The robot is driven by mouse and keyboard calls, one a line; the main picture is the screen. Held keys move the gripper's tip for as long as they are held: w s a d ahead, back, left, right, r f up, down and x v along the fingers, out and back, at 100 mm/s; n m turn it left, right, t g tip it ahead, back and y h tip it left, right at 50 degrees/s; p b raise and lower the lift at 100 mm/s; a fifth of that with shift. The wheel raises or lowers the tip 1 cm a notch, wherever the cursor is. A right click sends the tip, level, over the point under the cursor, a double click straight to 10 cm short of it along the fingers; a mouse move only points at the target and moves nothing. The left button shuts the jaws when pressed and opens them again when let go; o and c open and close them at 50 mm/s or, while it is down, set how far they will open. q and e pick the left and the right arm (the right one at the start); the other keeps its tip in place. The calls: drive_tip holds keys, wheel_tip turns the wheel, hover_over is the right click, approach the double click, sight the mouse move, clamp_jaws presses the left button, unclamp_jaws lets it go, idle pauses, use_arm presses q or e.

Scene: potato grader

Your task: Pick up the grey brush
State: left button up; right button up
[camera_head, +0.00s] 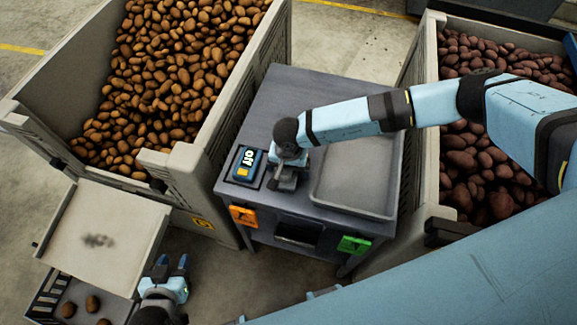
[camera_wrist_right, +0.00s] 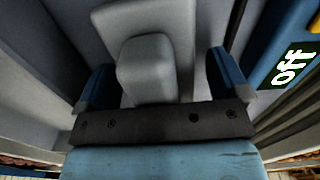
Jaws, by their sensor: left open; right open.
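A grey blocky thing, which looks like the grey brush (camera_wrist_right: 145,68), lies between the two blue fingers of my right gripper (camera_wrist_right: 163,78) in the right wrist view. The fingers are apart, with a gap on each side of its raised block. In the head view my right gripper (camera_head: 287,172) points down over the grey table, beside a blue device. The brush is mostly hidden there under the gripper, with a grey part (camera_head: 287,184) showing below it. My left gripper (camera_head: 172,266) is open and empty at the lower left, near the beige sloping board.
The grey table (camera_head: 290,95) holds a blue device (camera_head: 248,164) reading "off" and a shallow grey tray (camera_head: 355,175). Orange (camera_head: 243,216) and green (camera_head: 354,245) labels are on its front. Potato crates (camera_head: 185,165) (camera_head: 425,70) flank it. A beige board (camera_head: 105,235) slopes above a black crate (camera_head: 50,290).

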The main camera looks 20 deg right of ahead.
drive_tip(key=c, duration=1.1)
drive_tip(key=shift+r, duration=0.1)
wheel_tip(320, 180, up, 20)
drive_tip(key=b, duration=0.3)
